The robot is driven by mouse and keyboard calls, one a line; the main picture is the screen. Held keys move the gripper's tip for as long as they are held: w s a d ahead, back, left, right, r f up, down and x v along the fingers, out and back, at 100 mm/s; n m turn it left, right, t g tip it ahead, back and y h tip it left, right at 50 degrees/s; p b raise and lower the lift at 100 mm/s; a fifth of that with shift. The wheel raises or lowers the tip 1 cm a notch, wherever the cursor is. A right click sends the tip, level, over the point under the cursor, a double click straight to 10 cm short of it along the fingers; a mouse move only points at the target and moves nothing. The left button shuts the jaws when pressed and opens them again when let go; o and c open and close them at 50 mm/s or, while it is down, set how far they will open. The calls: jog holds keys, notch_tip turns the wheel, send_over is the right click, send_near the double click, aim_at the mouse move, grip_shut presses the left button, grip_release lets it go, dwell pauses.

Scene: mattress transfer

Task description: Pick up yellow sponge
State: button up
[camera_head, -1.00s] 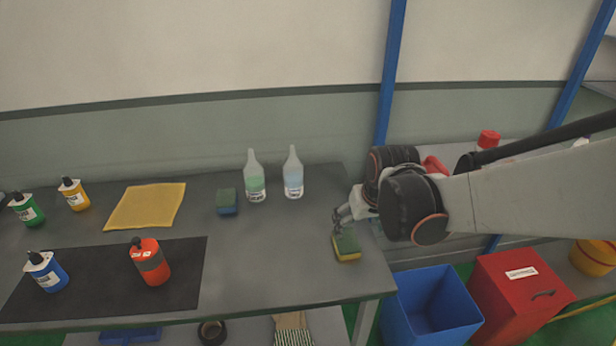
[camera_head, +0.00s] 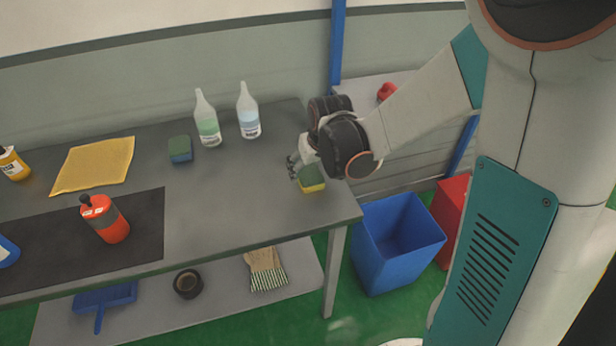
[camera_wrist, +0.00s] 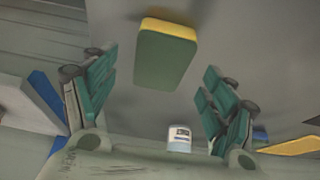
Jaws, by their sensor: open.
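The yellow sponge (camera_head: 312,178), with a green top layer, lies on the grey table near its right end. In the wrist view the sponge (camera_wrist: 167,55) shows its green face and a yellow edge, ahead of and between the two fingers. My gripper (camera_head: 296,170) is beside the sponge, at its upper left in the head view. In the wrist view my gripper (camera_wrist: 155,92) is open, with a finger on each side and nothing between the pads. Whether a finger touches the sponge I cannot tell.
A yellow cloth (camera_head: 95,164) and a red bottle (camera_head: 105,220) are at left. A blue bin (camera_head: 397,240) stands right of the table. The table's middle is clear.

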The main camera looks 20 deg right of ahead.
aim_at(309, 174)
jog(key=b+x, duration=0.1)
jog(key=x, duration=0.3)
jog(key=shift+w+r, duration=0.1)
jog(key=shift+f+b, duration=0.2)
jog(key=shift+b, duration=0.2)
jog(key=shift+c, duration=0.4)
jog(key=c, duration=0.7)
